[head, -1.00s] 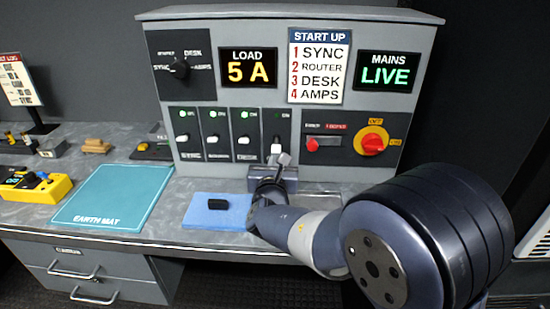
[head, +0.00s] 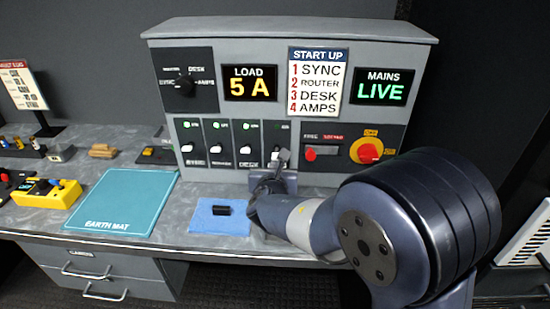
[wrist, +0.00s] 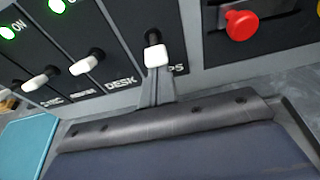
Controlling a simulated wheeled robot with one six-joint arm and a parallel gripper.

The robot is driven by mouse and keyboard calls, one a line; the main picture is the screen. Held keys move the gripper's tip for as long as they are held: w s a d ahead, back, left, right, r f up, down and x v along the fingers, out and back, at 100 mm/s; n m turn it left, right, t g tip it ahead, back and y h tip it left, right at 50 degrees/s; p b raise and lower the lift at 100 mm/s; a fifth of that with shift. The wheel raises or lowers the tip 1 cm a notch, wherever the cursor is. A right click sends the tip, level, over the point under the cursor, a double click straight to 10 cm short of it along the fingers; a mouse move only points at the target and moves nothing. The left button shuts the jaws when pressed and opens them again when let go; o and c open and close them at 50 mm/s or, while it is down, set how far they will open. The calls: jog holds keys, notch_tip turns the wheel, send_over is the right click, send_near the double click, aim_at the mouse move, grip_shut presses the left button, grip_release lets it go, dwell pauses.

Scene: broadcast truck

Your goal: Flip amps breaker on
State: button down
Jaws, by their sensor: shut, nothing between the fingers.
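The amps breaker (head: 276,154) is the rightmost of the row of white toggles on the grey panel. Its lamp looks dark in the head view, while the other three lamps are green. In the wrist view its white toggle (wrist: 157,55) stands just beyond my fingertips, with a dark slot above it. My gripper (head: 283,157) is shut and empty, its tips just below and at the toggle. It also shows in the wrist view (wrist: 156,92). I cannot tell whether the tips touch the toggle. Part of the AMPS label is hidden behind the fingers.
The desk, router and sync toggles (head: 246,152) stand close on the left. A red knob (head: 310,154) and a red-yellow rotary switch (head: 368,151) are on the right. The load display (head: 249,83) reads 5 A. A blue cloth (head: 205,218) with a black block lies on the desk.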

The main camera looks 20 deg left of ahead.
jog(key=r+g+p, duration=0.1)
jog(key=p, duration=0.3)
jog(key=shift+s+g+p, duration=0.1)
jog(key=shift+g+p, duration=0.3)
jog(key=shift+r, duration=0.15)
jog(key=shift+r+p, duration=0.6)
jog(key=shift+r, duration=0.1)
